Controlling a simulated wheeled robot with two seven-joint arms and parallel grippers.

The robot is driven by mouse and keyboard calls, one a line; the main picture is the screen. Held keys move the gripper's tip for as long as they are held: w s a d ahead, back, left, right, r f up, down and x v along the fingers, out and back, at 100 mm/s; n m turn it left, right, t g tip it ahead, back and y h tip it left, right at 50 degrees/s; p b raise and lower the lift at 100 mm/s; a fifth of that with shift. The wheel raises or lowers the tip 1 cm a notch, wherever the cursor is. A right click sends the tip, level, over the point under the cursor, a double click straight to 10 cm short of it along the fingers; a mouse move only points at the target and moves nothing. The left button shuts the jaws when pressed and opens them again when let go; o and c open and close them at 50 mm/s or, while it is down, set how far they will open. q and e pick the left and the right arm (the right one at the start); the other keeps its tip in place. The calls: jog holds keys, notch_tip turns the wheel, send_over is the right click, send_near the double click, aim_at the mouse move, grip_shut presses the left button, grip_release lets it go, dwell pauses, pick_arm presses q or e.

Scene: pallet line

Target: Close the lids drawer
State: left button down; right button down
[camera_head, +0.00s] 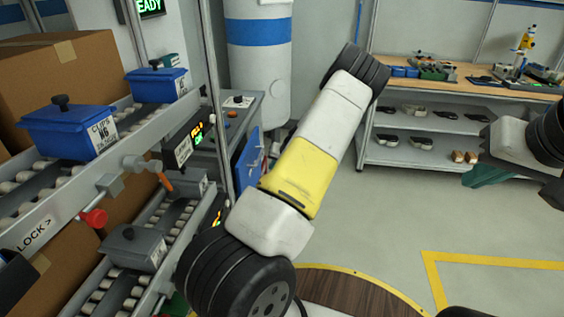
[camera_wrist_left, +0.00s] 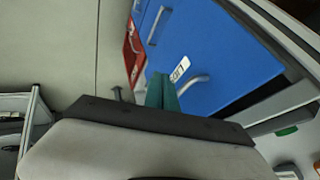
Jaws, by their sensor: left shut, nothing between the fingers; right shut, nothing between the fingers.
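A blue panel (camera_head: 247,162) shows at the side of the grey cabinet, partly behind my left arm. In the left wrist view a large blue front (camera_wrist_left: 225,45) with a silver handle and a small white label fills the upper right. The label is too blurred to read surely, and I cannot tell how far this front stands out. My left gripper (camera_wrist_left: 160,92) is shut and empty, its teal fingers beside the label and handle; touching cannot be told. In the head view it is hidden behind my arm. My right gripper (camera_head: 487,177) is shut and empty at the right.
A red front (camera_wrist_left: 133,50) stands beside the blue one. Roller racks hold blue bins (camera_head: 70,128) and a grey bin (camera_head: 135,247) at the left. A workbench (camera_head: 440,80) with tools and shelves stands at the back right. The floor in front of it is clear.

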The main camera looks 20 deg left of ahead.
pick_arm(q)
jog(key=f, duration=0.1)
send_near(252, 177)
notch_tip(252, 177, down, 4)
jog(key=w+d, duration=0.1)
jog(key=w, duration=0.1)
jog(key=shift+s+a+f, duration=0.1)
jog(key=shift+a, duration=0.8)
jog(key=shift+s+a+f, duration=0.1)
jog(key=shift+a, duration=0.8)
jog(key=shift+r, duration=0.1)
jog(key=a, duration=0.2)
jog(key=s+a, duration=0.1)
jog(key=a, duration=0.1)
jog(key=shift+s+a, duration=0.1)
jog(key=shift+a, duration=0.4)
